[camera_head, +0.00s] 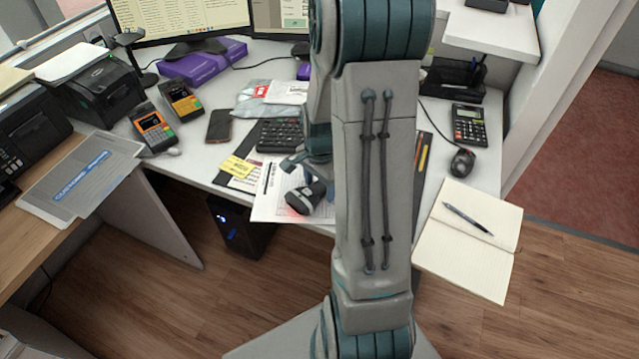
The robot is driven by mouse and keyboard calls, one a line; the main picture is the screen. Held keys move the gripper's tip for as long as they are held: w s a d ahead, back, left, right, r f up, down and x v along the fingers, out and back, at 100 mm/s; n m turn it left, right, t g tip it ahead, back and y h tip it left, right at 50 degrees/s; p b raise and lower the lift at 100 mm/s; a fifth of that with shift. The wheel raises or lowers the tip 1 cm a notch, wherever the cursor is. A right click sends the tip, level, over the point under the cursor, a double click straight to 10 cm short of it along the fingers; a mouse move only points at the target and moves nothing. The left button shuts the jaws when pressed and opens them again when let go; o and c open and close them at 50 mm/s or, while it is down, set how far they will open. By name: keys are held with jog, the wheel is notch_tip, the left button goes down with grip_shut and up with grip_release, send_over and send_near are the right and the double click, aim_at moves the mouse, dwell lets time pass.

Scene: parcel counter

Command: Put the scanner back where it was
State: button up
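The scanner (305,198), a dark handheld barcode scanner with a light grey part, is at the front of the white desk, over white papers (268,205). A red glow shows on the paper at its left end. Its right end is close to my arm and partly hidden by it. My gripper (298,165) is mostly hidden behind my arm; only a blue-grey part shows just above the scanner. I cannot tell whether the fingers touch or hold the scanner, or whether it rests on the paper. A black stand (144,75) is at the back left, beside the monitor.
A calculator (469,125), mouse (462,162) and open notebook (466,240) lie right. The notebook overhangs the desk's front edge.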

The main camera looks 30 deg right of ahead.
aim_at(320, 185)
jog(key=shift+r, duration=0.1)
notch_tip(320, 185, up, 11)
jog(key=p, duration=0.2)
jog(key=s+a+r+n+t, duration=0.2)
jog(key=s+a+r+n, duration=0.6)
jog(key=s+a+n, duration=0.4)
jog(key=a+n, duration=0.1)
jog(key=n, duration=0.2)
jog(key=shift+s, duration=0.2)
